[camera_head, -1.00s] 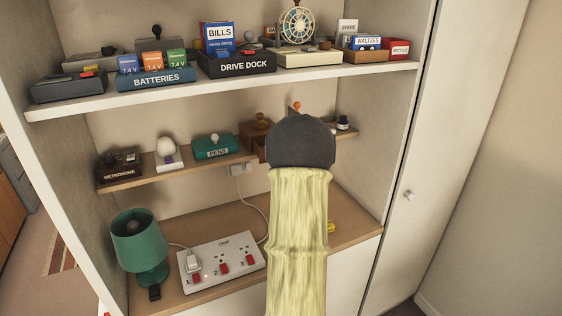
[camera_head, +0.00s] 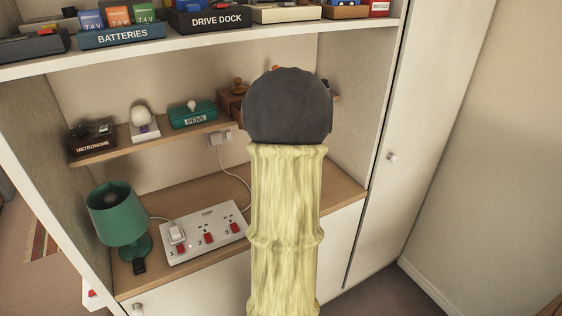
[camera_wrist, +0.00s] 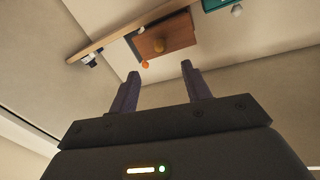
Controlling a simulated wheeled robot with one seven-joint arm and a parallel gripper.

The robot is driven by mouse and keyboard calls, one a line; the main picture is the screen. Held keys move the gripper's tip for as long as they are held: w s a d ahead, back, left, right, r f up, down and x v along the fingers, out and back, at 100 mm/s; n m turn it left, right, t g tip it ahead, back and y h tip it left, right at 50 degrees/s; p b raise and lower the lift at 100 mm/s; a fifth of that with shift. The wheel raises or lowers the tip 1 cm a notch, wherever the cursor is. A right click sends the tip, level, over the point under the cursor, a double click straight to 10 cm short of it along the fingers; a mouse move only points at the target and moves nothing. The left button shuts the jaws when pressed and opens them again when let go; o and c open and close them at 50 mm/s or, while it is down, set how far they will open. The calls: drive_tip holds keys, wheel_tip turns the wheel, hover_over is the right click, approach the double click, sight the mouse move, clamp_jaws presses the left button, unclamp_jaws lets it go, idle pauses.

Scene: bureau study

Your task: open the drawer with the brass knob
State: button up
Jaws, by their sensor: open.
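A small wooden drawer box (camera_wrist: 168,34) sits on the narrow wooden shelf and shows in the wrist view, which looks turned over. A round brass-coloured knob (camera_wrist: 159,46) stands on its brown front. In the head view only the left part of the box (camera_head: 230,104) shows; my dark wrist hides the rest. My gripper (camera_wrist: 160,70) is open and empty in the wrist view. Its two fingers point toward the drawer front, apart from the knob. The head view hides the fingers behind my arm.
A small orange ball (camera_wrist: 145,64) shows near the drawer box. The teal pens box (camera_head: 193,114) stands left of it on the shelf, with the metronome (camera_head: 92,139) farther left. Below are a green lamp (camera_head: 118,215) and a power strip (camera_head: 204,231). The upper shelf (camera_head: 290,35) overhangs.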

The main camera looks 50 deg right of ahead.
drive_tip(key=b+v, duration=0.2)
drive_tip(key=v, duration=0.6)
drive_tip(key=shift+a, duration=0.1)
drive_tip(key=w+a+f+n+g+y, duration=0.2)
drive_tip(key=w+a+f+g+y, duration=0.15)
drive_tip(key=a+f, duration=0.4)
drive_tip(key=w+a+f+n+g+y, duration=0.25)
drive_tip(key=w+a+f, duration=0.2)
drive_tip(key=a, duration=0.55)
drive_tip(key=s+a+f+n+g+y, duration=0.2)
drive_tip(key=s+a+g, duration=0.1)
drive_tip(key=a, duration=0.6)
drive_tip(key=s+a+f+n+g+y, duration=0.2)
drive_tip(key=s+a, duration=0.3)
drive_tip(key=a, duration=0.4)
drive_tip(key=shift+a+f+g, duration=0.3)
drive_tip(key=shift+g, duration=0.4)
